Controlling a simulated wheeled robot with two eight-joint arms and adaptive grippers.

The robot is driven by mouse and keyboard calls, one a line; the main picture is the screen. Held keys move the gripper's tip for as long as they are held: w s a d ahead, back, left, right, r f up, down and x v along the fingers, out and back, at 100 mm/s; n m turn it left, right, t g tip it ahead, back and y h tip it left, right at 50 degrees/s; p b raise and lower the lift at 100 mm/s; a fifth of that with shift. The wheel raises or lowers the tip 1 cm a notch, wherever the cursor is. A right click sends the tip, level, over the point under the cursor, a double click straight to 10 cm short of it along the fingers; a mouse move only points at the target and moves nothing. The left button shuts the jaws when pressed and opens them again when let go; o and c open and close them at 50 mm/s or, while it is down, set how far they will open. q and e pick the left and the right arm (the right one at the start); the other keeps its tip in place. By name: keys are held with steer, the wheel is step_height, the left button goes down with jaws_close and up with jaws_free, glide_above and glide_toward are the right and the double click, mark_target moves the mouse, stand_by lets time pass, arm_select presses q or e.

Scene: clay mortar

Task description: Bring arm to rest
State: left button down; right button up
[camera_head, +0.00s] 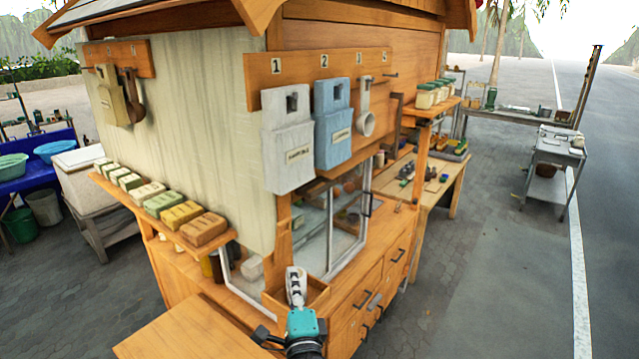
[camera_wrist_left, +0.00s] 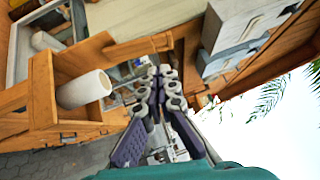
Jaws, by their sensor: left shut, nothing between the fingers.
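My left gripper (camera_head: 296,285) is at the bottom centre of the head view, in front of the wooden stall's corner, by a small open wooden box. In the left wrist view my left gripper (camera_wrist_left: 160,80) has its fingers together and holds nothing. My right gripper shows in neither view.
The small wooden box (camera_wrist_left: 42,90) holds a white cylinder (camera_wrist_left: 85,89). Above my gripper hang a white bag (camera_head: 288,140), a blue bag (camera_head: 333,122) and a white scoop (camera_head: 366,122) on a numbered board. Drawers (camera_head: 372,300) are to the right. A wooden ledge (camera_head: 190,335) is at lower left.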

arm_select(q)
steer(key=s+a+f+n+g+y+b, duration=0.1)
steer(key=s+a+f+n+g+b, duration=0.35)
steer(key=a+f, duration=0.4)
steer(key=s+a+f+n+g+y+b, duration=0.1)
steer(key=s+a+f+n+g+b, duration=0.4)
steer(key=f, duration=0.6)
steer(key=s+d+f+n+g+h+b, duration=0.2)
steer(key=s+f+n+h+b, duration=0.4)
steer(key=s+f, duration=0.5)
step_height(320, 180, down, 3)
steer(key=shift+d+f+n+g+b, duration=0.1)
steer(key=shift+d+n+g+b, duration=0.25)
steer(key=shift+n+b, duration=0.7)
steer(key=c, duration=2.3)
jaws_free()
